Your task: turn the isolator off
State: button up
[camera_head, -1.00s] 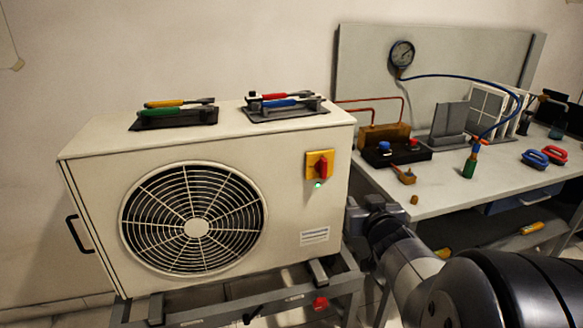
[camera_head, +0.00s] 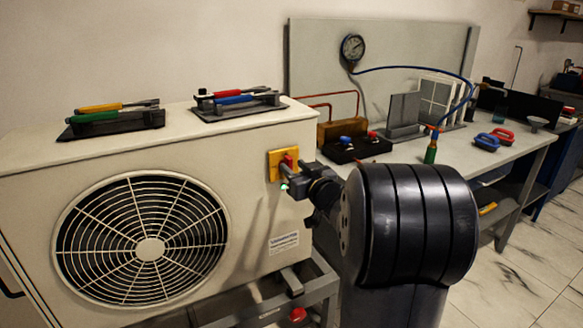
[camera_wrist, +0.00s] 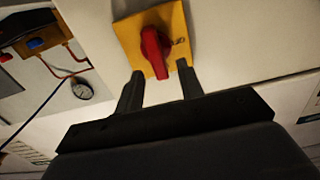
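The isolator is a yellow square plate (camera_head: 273,165) with a red knob (camera_head: 289,160) on the right side of the casing's front. In the wrist view the red knob (camera_wrist: 154,50) stands on the yellow plate (camera_wrist: 180,32), its long grip pointing towards me. My gripper (camera_head: 284,171) is at the isolator and partly covers it in the head view. In the wrist view my gripper (camera_wrist: 159,72) is open, one finger on each side of the knob's near end, with gaps visible. A green lamp (camera_head: 284,186) glows just below the plate.
The pale fan unit (camera_head: 240,215) carries two tool racks (camera_head: 130,121) (camera_head: 225,112) on top. Floor at right is clear.

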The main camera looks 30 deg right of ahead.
jog(key=shift+w, duration=1.1)
jog(key=shift+c, duration=0.6)
grip_shut()
